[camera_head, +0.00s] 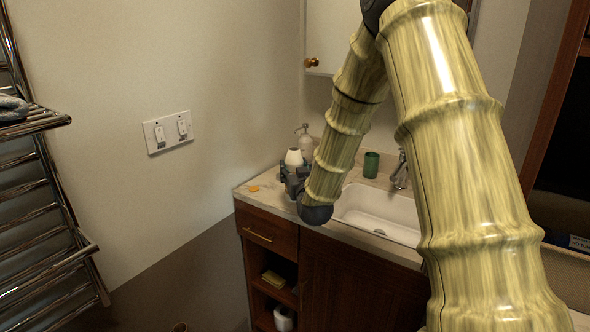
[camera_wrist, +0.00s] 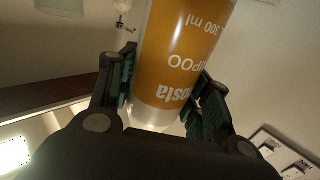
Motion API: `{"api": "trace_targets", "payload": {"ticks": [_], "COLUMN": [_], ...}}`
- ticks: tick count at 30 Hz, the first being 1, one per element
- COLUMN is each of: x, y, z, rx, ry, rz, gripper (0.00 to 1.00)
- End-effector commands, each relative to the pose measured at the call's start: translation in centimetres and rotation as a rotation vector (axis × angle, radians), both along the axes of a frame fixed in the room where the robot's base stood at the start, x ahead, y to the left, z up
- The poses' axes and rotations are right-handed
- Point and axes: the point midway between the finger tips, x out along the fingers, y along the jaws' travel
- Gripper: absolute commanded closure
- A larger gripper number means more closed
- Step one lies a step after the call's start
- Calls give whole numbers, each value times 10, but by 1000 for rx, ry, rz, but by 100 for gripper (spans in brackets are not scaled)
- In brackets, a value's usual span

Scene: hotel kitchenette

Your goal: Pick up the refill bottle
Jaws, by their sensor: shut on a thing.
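The refill bottle (camera_wrist: 185,48) has an orange label with white print reading "POO" and "300 ml". In the wrist view it fills the space between the two fingers of my gripper (camera_wrist: 166,78), which touch it on both sides. In the head view my gripper (camera_head: 295,183) is at the counter's left end, and a white bottle top (camera_head: 293,157) shows just above it. The bottle's lower part is hidden there by my gripper and arm. I cannot tell whether its base touches the counter.
A pump dispenser (camera_head: 305,142) stands close behind the bottle. A green cup (camera_head: 371,165) stands by the sink (camera_head: 378,212) and faucet (camera_head: 400,172). A small orange item (camera_head: 254,188) lies on the counter's left end. A wall switch plate (camera_head: 168,132) is to the left.

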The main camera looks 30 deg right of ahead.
Motion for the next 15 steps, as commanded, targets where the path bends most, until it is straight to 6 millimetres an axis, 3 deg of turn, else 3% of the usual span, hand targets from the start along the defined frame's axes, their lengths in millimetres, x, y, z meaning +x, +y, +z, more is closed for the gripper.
{"api": "trace_targets", "payload": {"ticks": [15], "x": [-44], "y": [34], "z": [5], "rx": [0], "ry": [0], "rz": [0], "gripper": [78]}}
